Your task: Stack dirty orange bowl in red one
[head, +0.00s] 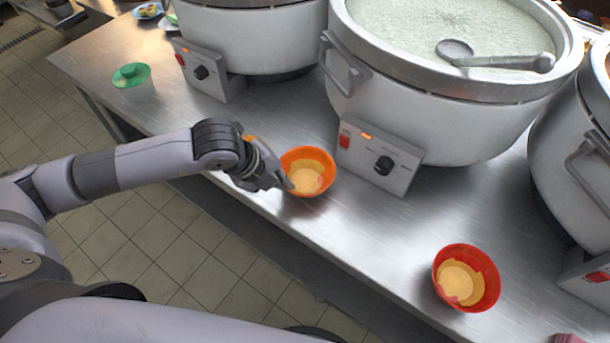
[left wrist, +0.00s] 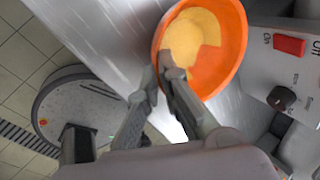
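The orange bowl (head: 321,158) with pale yellow congee residue is at the front of the steel counter, left of the middle pot's control box. My left gripper (head: 287,184) is at the bowl's left rim. In the left wrist view the gripper (left wrist: 160,76) has its fingertips close together at the rim of the orange bowl (left wrist: 222,68), one inside and one outside, pinching it. Whether the bowl's base touches the counter is unclear. The red bowl (head: 484,261), with similar residue, stands upright near the front edge at the right. My right gripper is not in view.
Large stockpots stand behind: the middle pot (head: 430,115) with a ladle (head: 495,60) on it, one at the left (head: 250,40) and one at the right (head: 570,150). The counter between the bowls is clear.

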